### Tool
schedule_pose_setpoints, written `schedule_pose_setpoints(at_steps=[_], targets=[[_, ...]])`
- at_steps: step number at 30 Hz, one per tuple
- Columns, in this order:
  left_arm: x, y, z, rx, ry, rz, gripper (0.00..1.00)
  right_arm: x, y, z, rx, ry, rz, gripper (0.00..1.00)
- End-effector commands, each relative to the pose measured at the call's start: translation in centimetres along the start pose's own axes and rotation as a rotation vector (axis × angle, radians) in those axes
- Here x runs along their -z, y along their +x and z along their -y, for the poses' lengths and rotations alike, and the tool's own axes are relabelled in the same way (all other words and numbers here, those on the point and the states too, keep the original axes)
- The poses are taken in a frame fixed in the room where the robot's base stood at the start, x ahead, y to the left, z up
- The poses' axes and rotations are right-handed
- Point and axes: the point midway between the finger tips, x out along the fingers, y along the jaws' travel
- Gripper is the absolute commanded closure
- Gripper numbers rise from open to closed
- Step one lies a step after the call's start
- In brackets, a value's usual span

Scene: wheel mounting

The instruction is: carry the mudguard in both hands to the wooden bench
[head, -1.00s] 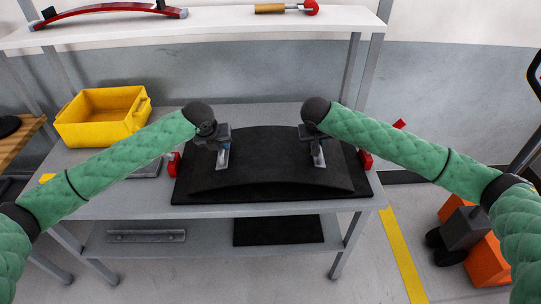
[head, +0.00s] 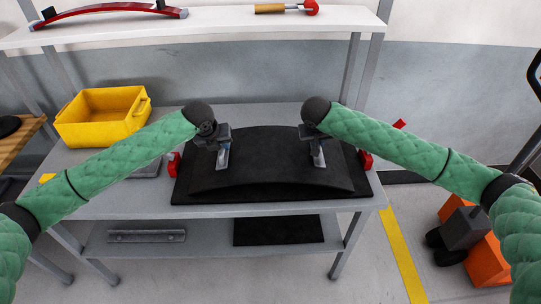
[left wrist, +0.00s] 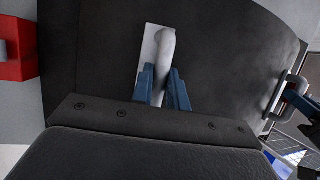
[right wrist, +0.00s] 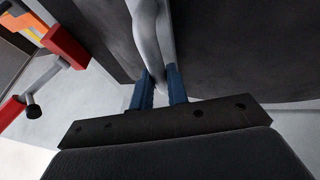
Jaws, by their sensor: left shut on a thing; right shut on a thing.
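The mudguard (head: 268,165) is a black curved sheet with a grey handle near each end. It lies on a black mat (head: 200,198) on the grey shelf table. My left gripper (head: 223,158) is shut on the left handle; the left wrist view shows its blue fingers (left wrist: 163,92) around the grey handle (left wrist: 165,50). My right gripper (head: 318,156) is shut on the right handle; the right wrist view shows its blue fingers (right wrist: 160,90) on either side of the grey handle (right wrist: 150,35). The wooden bench (head: 22,142) shows partly at the left edge.
A yellow bin (head: 102,118) stands on the table at left. Red blocks (head: 366,160) flank the mat. An upper shelf (head: 230,22) holds a red curved part (head: 110,12) and a wooden-handled tool (head: 280,8). An orange object (head: 486,262) stands on the floor at right.

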Motion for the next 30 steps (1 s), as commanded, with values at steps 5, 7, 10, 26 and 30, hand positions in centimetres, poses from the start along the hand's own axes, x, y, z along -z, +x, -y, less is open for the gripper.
schedule_pose_setpoints(at_steps=[5, 7, 10, 26, 30], targets=[[-0.1, 0.0, -0.1, -0.001, -0.001, 0.001, 1.00, 0.0, 0.0, -0.1, -0.001, 0.001, 0.000, 1.00], [-0.1, 0.0, -0.1, -0.001, -0.001, 0.001, 1.00, 0.0, 0.0, -0.1, -0.001, 0.001, 0.000, 1.00], [-0.2, -0.2, 0.0, 0.000, 0.000, 0.003, 1.00, 0.1, -0.1, -0.1, 0.000, 0.001, -0.002, 1.00], [-0.8, -1.8, 0.3, 0.000, -0.001, 0.002, 1.00, 0.8, -1.8, -0.5, -0.001, 0.001, -0.002, 1.00], [-1.2, -2.7, 0.5, 0.000, -0.001, 0.002, 1.00, 1.2, -2.7, -0.7, -0.001, 0.001, -0.002, 1.00]])
